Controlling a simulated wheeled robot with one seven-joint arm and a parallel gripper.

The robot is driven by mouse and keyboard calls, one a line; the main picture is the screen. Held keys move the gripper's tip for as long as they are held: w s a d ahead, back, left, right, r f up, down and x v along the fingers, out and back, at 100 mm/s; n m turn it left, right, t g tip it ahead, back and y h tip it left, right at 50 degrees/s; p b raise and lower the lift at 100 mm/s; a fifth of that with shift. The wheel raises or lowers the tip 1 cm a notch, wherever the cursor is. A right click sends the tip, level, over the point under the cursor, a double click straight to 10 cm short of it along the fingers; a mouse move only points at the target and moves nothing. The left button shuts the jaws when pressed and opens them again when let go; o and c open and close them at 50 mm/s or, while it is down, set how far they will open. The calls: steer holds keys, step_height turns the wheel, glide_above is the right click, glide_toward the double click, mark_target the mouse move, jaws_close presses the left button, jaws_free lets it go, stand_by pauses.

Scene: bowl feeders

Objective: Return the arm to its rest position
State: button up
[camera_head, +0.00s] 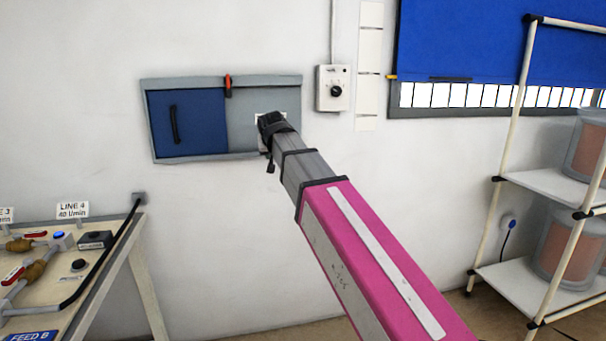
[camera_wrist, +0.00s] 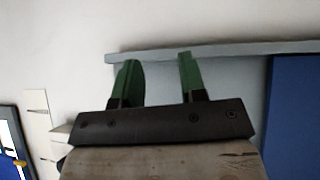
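My arm, pink and grey, reaches up from the lower right in the head view. Its dark end, my gripper (camera_wrist: 157,62), is in front of the wall cabinet's grey right part. In the wrist view its two green fingers stand apart with nothing between them, so it is open and empty. In the head view the fingers cannot be made out. The wall cabinet (camera_head: 285,96) has a grey frame and a blue panel (camera_head: 205,125) with a dark handle (camera_head: 174,124) on the left. In the wrist view a grey frame edge (camera_wrist: 230,48) runs behind the fingertips; contact cannot be told.
A control box with a knob (camera_head: 333,88) is on the wall just right of my gripper. A feeder table (camera_head: 110,260) stands lower left. A white shelf rack (camera_head: 545,185) with large drums stands right. The wall below the cabinet is bare.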

steer(key=s+d+f+g, duration=0.1)
steer(key=s+d+f, duration=0.1)
steer(key=d+f, duration=0.45)
steer(key=s+d+f+m+g+h, duration=0.15)
steer(key=d+f, duration=0.25)
steer(key=f, duration=0.6)
steer(key=s+d+f+n+g, duration=0.1)
steer(key=s+d+f+g, duration=0.1)
steer(key=d+f, duration=0.55)
steer(key=s+d+f+g, duration=0.1)
steer(key=s+d+f, duration=0.2)
steer(key=s+f, duration=0.2)
steer(key=s+d+f+m+g, duration=0.1)
steer(key=s+d+f, duration=0.3)
steer(key=f, duration=0.5)
steer(key=s+d+f+g, duration=0.2)
steer(key=s+d+f, duration=0.2)
steer(key=s+f, duration=0.2)
steer(key=shift+s+f+m+g+y, duration=0.35)
steer(key=shift+s+f+y, duration=0.05)
steer(key=shift+f+y, duration=0.1)
steer(key=shift+d, duration=0.15)
